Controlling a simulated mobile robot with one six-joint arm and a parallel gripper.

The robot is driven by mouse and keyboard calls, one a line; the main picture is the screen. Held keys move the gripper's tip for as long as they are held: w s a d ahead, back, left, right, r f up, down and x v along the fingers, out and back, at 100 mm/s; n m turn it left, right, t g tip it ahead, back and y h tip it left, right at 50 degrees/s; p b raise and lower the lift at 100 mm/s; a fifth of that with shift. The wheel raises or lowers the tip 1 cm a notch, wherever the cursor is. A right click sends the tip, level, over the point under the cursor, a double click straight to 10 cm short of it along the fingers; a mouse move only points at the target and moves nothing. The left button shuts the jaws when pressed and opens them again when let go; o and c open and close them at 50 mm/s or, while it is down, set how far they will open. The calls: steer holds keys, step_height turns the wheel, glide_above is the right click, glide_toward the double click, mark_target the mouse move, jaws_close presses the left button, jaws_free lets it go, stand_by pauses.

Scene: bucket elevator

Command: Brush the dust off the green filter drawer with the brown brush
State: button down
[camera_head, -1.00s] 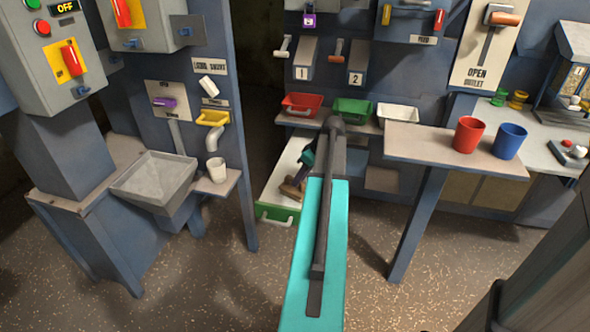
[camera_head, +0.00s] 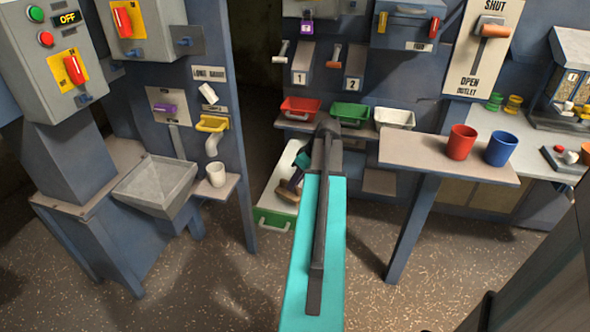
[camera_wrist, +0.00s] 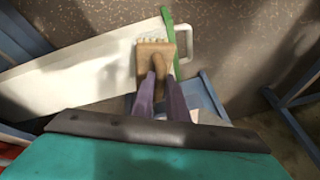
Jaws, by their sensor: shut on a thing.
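The filter drawer stands pulled out below the bins; its green front with a pale handle (camera_head: 274,219) shows in the head view. In the wrist view I see its white inner surface (camera_wrist: 75,80) and green front edge (camera_wrist: 168,22). My gripper (camera_wrist: 160,90), with purple fingers, is shut on the brown brush (camera_wrist: 155,58). The brush is over the drawer's front end, close to the green edge and handle; I cannot tell whether its bristles touch the surface. Grey shading lies on the white surface, and I cannot tell dust from shadow. In the head view my arm hides part of the drawer.
Red (camera_head: 300,107), green (camera_head: 350,113) and white (camera_head: 394,117) bins sit above the drawer. A shelf (camera_head: 420,153) with red (camera_head: 461,142) and blue (camera_head: 502,148) cups is at right. A hopper (camera_head: 155,185) and white cup (camera_head: 216,174) are at left. Floor in front is open.

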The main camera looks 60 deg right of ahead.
steer(key=shift+r+p, duration=1.2)
steer(key=shift+r, duration=0.9)
steer(key=shift+w, duration=0.15)
steer(key=shift+a, duration=0.1)
steer(key=shift+w+a+r, duration=0.1)
steer(key=shift+w+a, duration=0.05)
steer(key=shift+w, duration=0.1)
steer(key=w+a+r, duration=0.5)
steer(key=w+a, duration=0.4)
steer(key=a, duration=0.2)
steer(key=w+a+r, duration=0.6)
steer(key=w+a, duration=0.4)
steer(key=a, duration=0.1)
steer(key=w+a+r, duration=0.1)
steer(key=a+r, duration=0.2)
steer(key=a, duration=0.7)
steer(key=w+a+r, duration=0.2)
steer(key=a+r, duration=0.2)
steer(key=a, duration=0.6)
steer(key=w+a+r+n, duration=0.1)
steer(key=w+a+r, duration=0.1)
steer(key=a, duration=0.8)
steer(key=shift+w+r, duration=0.25)
steer(key=shift+r, duration=0.65)
